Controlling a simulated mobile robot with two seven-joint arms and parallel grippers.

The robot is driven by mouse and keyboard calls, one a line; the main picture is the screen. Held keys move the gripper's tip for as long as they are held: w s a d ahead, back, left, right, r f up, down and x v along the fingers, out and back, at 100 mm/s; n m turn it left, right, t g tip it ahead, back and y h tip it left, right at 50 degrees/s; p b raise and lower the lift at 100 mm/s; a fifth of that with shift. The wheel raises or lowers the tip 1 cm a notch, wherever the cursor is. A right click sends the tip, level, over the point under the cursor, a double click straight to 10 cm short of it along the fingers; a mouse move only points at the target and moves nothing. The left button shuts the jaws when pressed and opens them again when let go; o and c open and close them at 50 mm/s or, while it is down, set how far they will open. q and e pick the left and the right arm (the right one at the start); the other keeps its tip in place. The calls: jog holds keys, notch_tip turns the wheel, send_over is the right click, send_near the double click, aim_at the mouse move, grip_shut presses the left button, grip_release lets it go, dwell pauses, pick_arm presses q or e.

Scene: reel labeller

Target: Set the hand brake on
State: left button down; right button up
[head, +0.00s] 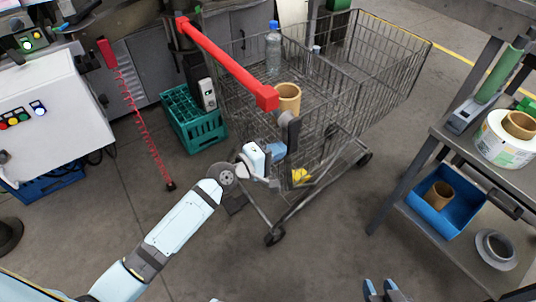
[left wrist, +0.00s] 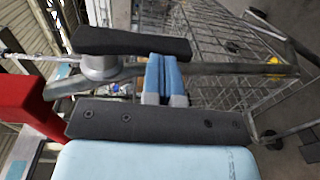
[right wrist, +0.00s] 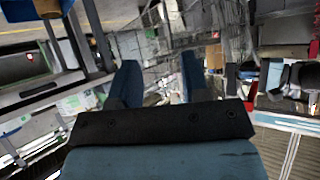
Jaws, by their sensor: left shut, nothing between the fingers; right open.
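The wire cart (head: 345,75) has a red push bar (head: 222,60). A dark lever-like piece (head: 291,132), which seems to be the hand brake, hangs below the bar's near end. In the left wrist view this dark piece (left wrist: 130,42) sits on a grey round pivot (left wrist: 100,66). My left gripper (head: 277,150) is shut and empty just below and beside the dark piece. Its blue fingertips (left wrist: 164,62) lie close to its edge; whether they touch I cannot tell. My right gripper (head: 383,290) is open and empty at the bottom edge; its fingers (right wrist: 158,82) are spread apart.
The cart holds a cardboard core (head: 288,98) and a bottle (head: 273,50). A teal crate (head: 196,125) and a white control box (head: 50,115) stand left. A bench (head: 440,128) with a label reel (head: 500,145) and blue bin (head: 447,217) stands right. Floor between is clear.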

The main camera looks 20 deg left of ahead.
pick_arm(q)
jog(key=t+b, duration=0.1)
jog(key=b, duration=0.3)
jog(key=shift+w+d+f+h, duration=0.25)
jog(key=shift+w+f+h, duration=0.05)
jog(key=shift+f+h, duration=0.1)
pick_arm(e)
jog(key=shift+w+a+f+t, duration=0.2)
jog(key=shift+a+f+t, duration=0.2)
jog(key=shift+f, duration=0.25)
pick_arm(q)
jog(key=shift+r, duration=0.1)
jog(key=shift+r+b, duration=0.15)
jog(key=shift+b, duration=0.15)
pick_arm(e)
jog(key=shift+a+r+y, duration=0.1)
jog(key=shift+r+y, duration=0.2)
jog(key=shift+f, duration=0.1)
